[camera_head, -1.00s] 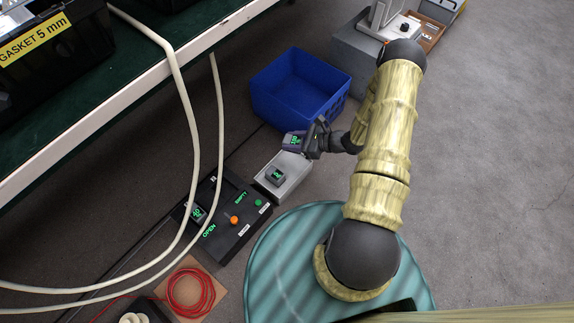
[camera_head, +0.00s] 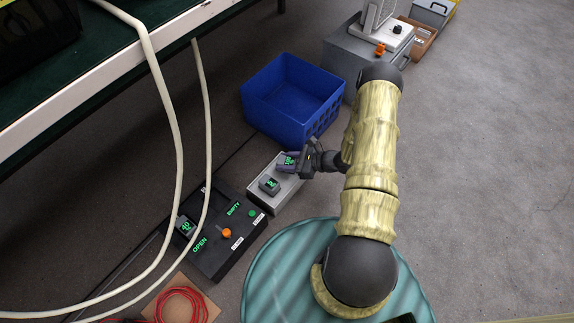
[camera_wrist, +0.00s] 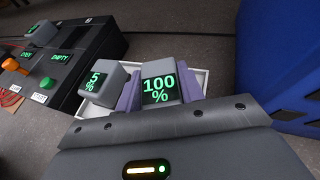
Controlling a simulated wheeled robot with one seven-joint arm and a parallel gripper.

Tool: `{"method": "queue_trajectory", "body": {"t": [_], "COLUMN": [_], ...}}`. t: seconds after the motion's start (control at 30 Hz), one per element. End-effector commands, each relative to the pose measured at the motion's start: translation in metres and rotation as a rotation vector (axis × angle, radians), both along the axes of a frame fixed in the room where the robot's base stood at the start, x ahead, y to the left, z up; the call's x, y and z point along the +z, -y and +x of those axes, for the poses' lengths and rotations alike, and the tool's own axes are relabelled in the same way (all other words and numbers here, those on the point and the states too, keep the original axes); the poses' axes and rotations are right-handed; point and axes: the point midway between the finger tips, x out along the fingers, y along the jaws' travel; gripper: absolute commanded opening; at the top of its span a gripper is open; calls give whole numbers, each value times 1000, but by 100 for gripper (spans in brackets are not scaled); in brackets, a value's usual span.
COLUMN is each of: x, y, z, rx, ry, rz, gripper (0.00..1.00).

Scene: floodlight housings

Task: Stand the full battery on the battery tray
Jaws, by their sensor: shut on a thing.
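The full battery (camera_wrist: 160,86) is a grey block whose green display reads 100 % in the wrist view. My gripper (camera_wrist: 162,92) is shut on it, one finger on each side. In the head view the full battery (camera_head: 288,161) is at the far end of the light grey battery tray (camera_head: 262,197). Whether it touches the tray floor I cannot tell. A second battery (camera_wrist: 103,84), reading 5 %, stands in the tray beside the held one, left of it in the wrist view. The battery's underside is hidden.
A black charger box (camera_head: 225,240) with an orange knob and a battery reading 40 % (camera_head: 185,227) stands left of the tray. A blue crate (camera_head: 290,100) is just behind the tray. Pale cables hang at the left. The floor at the right is clear.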

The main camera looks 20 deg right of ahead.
Motion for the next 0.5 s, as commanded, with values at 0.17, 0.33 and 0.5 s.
{"method": "queue_trajectory", "body": {"t": [0.17,0.33,0.5], "x": [-9,-8,-12], "y": [0,0,0], "z": [1,1,0], "rx": [0,-1,-1], "ry": [3,2,1], "rz": [1,1,1], "gripper": [6,6,40]}}
